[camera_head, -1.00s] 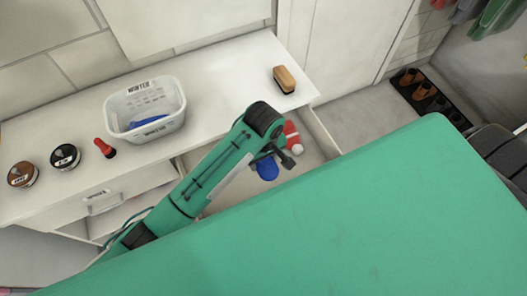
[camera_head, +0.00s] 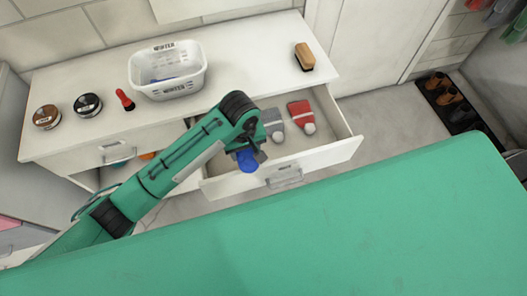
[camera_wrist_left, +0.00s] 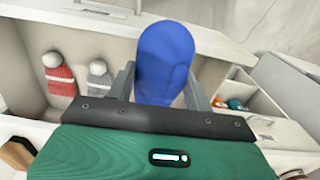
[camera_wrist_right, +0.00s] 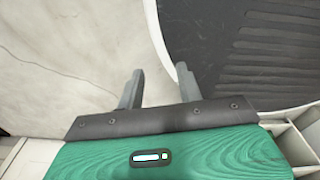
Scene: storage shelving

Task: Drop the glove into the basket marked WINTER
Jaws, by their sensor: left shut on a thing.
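The blue glove (camera_wrist_left: 165,62) is clamped between the fingers of my left gripper (camera_wrist_left: 160,85). In the head view the glove (camera_head: 247,161) hangs below my left gripper (camera_head: 249,154), over the open drawer's front left part. The white basket marked WINTER (camera_head: 197,82) stands upright on the counter, behind and left of that gripper. A blue thing lies inside the basket, partly hidden by its wall. My right gripper (camera_wrist_right: 160,85) is open and empty in the right wrist view, and it is out of the head view.
The open drawer (camera_head: 348,149) holds a grey hat (camera_head: 273,122) and a red hat (camera_head: 301,112). On the counter (camera_head: 240,60) are two round tins, a red object (camera_head: 124,99) and a brush (camera_head: 305,57). The counter between basket and brush is clear.

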